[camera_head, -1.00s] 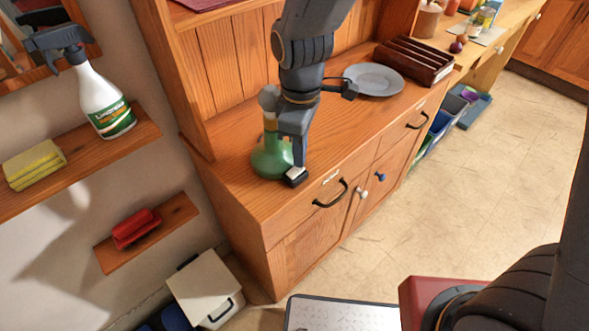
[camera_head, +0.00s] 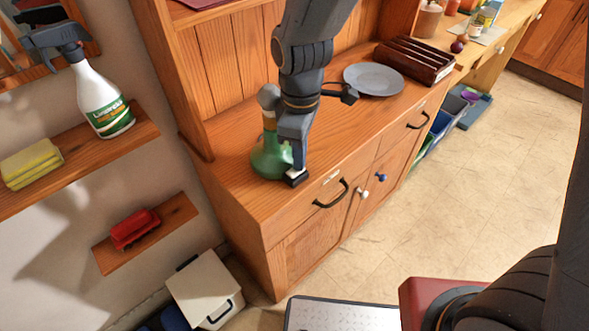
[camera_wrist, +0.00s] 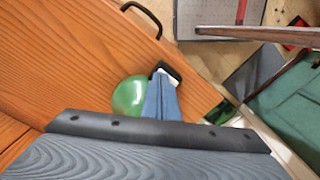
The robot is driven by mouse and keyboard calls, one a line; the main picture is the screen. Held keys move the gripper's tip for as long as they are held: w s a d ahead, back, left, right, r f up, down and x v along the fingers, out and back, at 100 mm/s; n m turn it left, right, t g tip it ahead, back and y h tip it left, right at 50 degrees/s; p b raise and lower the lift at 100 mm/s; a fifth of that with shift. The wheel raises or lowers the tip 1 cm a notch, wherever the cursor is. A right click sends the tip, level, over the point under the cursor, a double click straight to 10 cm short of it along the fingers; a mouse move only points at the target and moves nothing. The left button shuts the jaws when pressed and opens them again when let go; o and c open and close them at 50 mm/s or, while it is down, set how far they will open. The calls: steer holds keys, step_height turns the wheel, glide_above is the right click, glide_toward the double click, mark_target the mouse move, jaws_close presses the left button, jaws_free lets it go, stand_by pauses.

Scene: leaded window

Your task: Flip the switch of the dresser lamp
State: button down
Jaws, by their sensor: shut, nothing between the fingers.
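The dresser lamp (camera_head: 266,160) has a green rounded base and stands on the wooden dresser top, partly hidden behind my gripper. Its base (camera_wrist: 128,95) also shows in the wrist view, just left of my fingers. My gripper (camera_head: 296,178) points down at the front side of the lamp base, close to the dresser's front edge. In the wrist view my gripper (camera_wrist: 165,75) is shut, with its dark and white tips together and nothing held. I cannot tell whether the tips touch the lamp. The lamp's switch cannot be made out.
A grey plate (camera_head: 373,79) and a brown rack (camera_head: 414,60) stand farther right on the dresser top (camera_head: 235,150). A spray bottle (camera_head: 103,103) and yellow sponges (camera_head: 32,164) are on a wall shelf at left. The floor at right is clear.

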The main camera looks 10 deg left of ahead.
steer(key=shift+r, duration=0.1)
step_height(320, 180, up, 7)
steer(key=p, duration=0.6)
stand_by(0.3)
stand_by(0.3)
steer(key=s+d+m+b, duration=0.1)
steer(key=d+m+b, duration=0.1)
steer(key=d+m, duration=0.6)
steer(key=s+d+m+t+b, duration=0.1)
steer(key=d+m, duration=0.6)
steer(key=d, duration=0.9)
steer(key=shift+s+f+m+b, duration=0.3)
steer(key=shift+m+b, duration=0.1)
steer(key=shift+b, duration=0.15)
